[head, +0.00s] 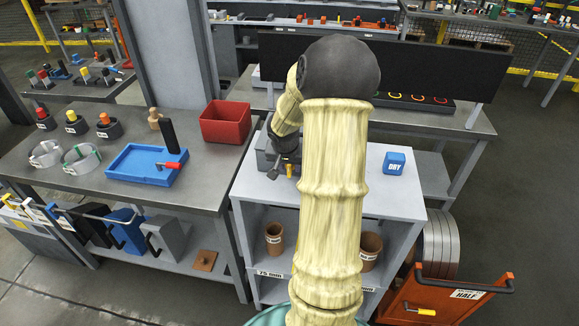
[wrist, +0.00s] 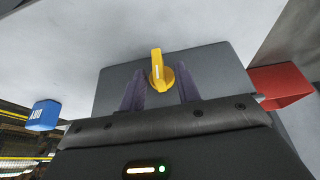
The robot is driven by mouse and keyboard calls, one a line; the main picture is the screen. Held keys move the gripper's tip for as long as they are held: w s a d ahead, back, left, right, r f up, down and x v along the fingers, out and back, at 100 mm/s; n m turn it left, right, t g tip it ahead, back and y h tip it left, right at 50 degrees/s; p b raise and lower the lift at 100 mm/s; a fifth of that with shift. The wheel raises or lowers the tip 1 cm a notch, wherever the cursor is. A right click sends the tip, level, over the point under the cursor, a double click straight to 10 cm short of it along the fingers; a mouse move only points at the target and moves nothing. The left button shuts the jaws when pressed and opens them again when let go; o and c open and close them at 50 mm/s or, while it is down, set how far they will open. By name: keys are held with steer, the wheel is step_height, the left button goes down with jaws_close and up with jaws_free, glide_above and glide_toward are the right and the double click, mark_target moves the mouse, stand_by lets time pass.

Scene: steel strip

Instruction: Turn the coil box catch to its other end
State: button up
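A yellow catch (wrist: 157,68) with a white stripe on its grip sits on the face of a grey box (wrist: 115,80), which I take for the coil box. In the wrist view its grip points almost straight up. My gripper (wrist: 160,82) is open, with one dark finger on each side of the catch. A gap shows between each finger and the catch, so neither visibly touches it. In the head view the grey box (head: 264,152) stands on the white-topped shelf unit, and my arm hides much of it.
A blue DRY block (head: 395,163) stands on the shelf top (head: 350,190), right of my arm. A red bin (head: 226,121) and a blue tray (head: 146,165) lie on the left bench. An orange cart (head: 440,290) stands at lower right. The shelf top around the block is clear.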

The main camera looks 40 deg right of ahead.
steer(key=shift+w+f, duration=0.1)
steer(key=shift+f, duration=0.15)
jaws_close()
